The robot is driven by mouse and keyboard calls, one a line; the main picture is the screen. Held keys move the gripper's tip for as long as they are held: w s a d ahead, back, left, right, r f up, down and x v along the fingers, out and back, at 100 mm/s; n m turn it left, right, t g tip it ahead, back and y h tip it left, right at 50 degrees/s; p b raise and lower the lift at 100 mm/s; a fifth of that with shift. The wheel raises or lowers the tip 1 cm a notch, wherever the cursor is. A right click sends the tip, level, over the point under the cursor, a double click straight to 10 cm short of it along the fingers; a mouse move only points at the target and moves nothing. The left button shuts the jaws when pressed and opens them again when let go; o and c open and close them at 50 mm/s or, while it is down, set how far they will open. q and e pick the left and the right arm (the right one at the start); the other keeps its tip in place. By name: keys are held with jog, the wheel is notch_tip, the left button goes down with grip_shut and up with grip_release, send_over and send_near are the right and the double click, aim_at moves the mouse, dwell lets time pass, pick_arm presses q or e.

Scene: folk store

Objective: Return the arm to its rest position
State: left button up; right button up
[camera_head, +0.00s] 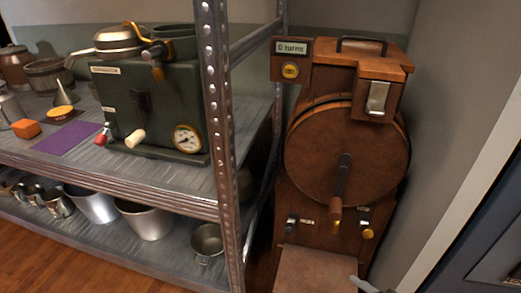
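My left gripper is not in view. A small light-grey piece (368,286) shows at the bottom edge, in front of the wooden machine. It looks like the tip of my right gripper, but the rest is cut off by the frame, so I cannot see whether it is open or shut. I see nothing held. The wooden machine (322,152) stands upright at the right, with a round front, a crank handle (341,190) hanging down and a sign (291,48) reading "0 turns".
A metal shelf (75,168) fills the left, its perforated post (216,120) close to the machine. It bears a dark green machine with a gauge (187,138), a purple mat (66,138) and an orange block (26,128). Metal pots (146,221) stand below. A grey wall (455,110) is at the right.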

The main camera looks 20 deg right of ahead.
jog(key=w+a+r+m+g+h, duration=0.2)
jog(key=w+a+m+g+h, duration=0.25)
jog(key=a+m, duration=0.25)
jog(key=s+a+r+m+g+y, duration=0.1)
jog(key=s+a+r+m+g, duration=0.4)
jog(key=s+a+r+g, duration=0.3)
pick_arm(q)
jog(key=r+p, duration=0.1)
jog(key=p, duration=0.2)
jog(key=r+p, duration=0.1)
jog(key=p, duration=0.2)
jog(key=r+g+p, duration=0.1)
jog(key=p, duration=0.2)
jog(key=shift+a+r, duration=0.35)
pick_arm(e)
jog(key=w+a+r+t+y, duration=0.3)
jog(key=w+a+r+t, duration=0.3)
jog(key=a+t, duration=0.1)
jog(key=shift+w+r+t, duration=0.2)
jog(key=shift+r+t, duration=0.05)
jog(key=shift+t, duration=0.3)
